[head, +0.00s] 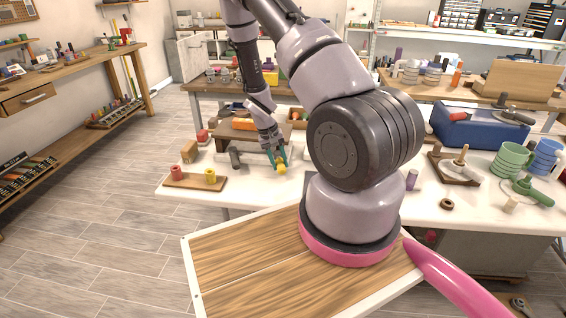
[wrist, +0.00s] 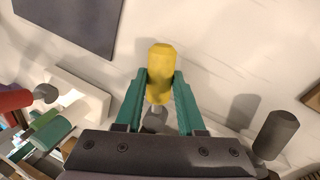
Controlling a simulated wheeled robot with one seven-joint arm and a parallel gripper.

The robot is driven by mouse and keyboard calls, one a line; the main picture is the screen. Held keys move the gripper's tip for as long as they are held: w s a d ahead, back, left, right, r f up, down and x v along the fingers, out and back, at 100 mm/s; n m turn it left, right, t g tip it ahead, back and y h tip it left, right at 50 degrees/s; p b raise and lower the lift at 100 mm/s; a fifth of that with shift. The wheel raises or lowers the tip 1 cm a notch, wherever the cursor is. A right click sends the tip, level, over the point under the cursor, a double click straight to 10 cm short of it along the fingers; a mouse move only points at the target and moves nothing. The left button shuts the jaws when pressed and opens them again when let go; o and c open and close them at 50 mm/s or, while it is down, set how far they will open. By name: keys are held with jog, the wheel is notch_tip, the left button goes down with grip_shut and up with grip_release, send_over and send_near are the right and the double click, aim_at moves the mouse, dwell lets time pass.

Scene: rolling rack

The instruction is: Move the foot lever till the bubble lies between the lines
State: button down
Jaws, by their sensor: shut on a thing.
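My gripper (head: 277,158) has teal fingers and is down at the white table, left of my arm's base in the head view. In the wrist view my gripper (wrist: 160,78) is shut on a yellow faceted knob (wrist: 160,58), one finger on each side. The yellow knob also shows in the head view (head: 281,169). It looks like the end of the foot lever, but its link to a foot is hidden. A grey rounded piece (wrist: 155,118) shows below the knob between the fingers. I cannot make out the bubble or its lines in either view.
A wooden board (head: 188,184) with a red and a yellow spool lies at the table's left front. A brown raised stand (head: 232,135) with an orange cylinder (head: 243,124) is behind. A dark grey cylinder (wrist: 275,133) stands right in the wrist view.

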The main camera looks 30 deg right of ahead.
jog(key=shift+w+a, duration=0.1)
jog(key=c, duration=0.5)
grip_release()
jog(key=v, duration=1)
jog(key=shift+r, duration=0.4)
jog(key=shift+a, duration=0.1)
